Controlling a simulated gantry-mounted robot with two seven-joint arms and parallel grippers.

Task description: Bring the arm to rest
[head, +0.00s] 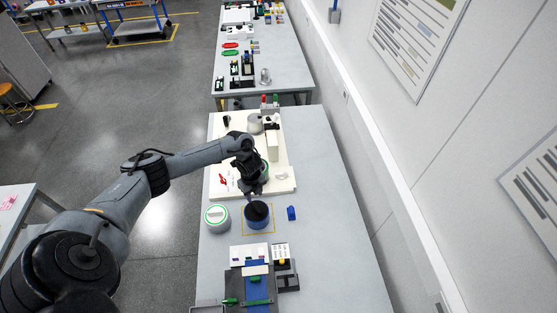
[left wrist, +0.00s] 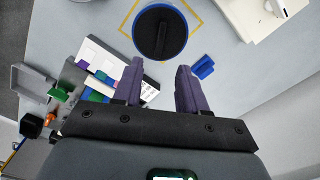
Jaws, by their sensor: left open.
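My left arm comes in from the left in the head view, and its gripper (head: 253,189) hangs over the near edge of a cream board. In the left wrist view the two purple-grey fingers of the left gripper (left wrist: 159,72) stand apart with nothing between them. A round blue container with a black top (head: 257,214) sits inside a yellow square outline on the table, just on the near side of the gripper. The container also shows beyond the fingertips in the left wrist view (left wrist: 160,32), apart from them. My right gripper is not in view.
The cream board (head: 222,190) carries several parts. A white round piece with a green ring (head: 216,217) and a small blue block (head: 291,213) flank the container. Trays and a card (head: 249,254) lie nearer. The table's right side (head: 338,220) is clear, beside the wall.

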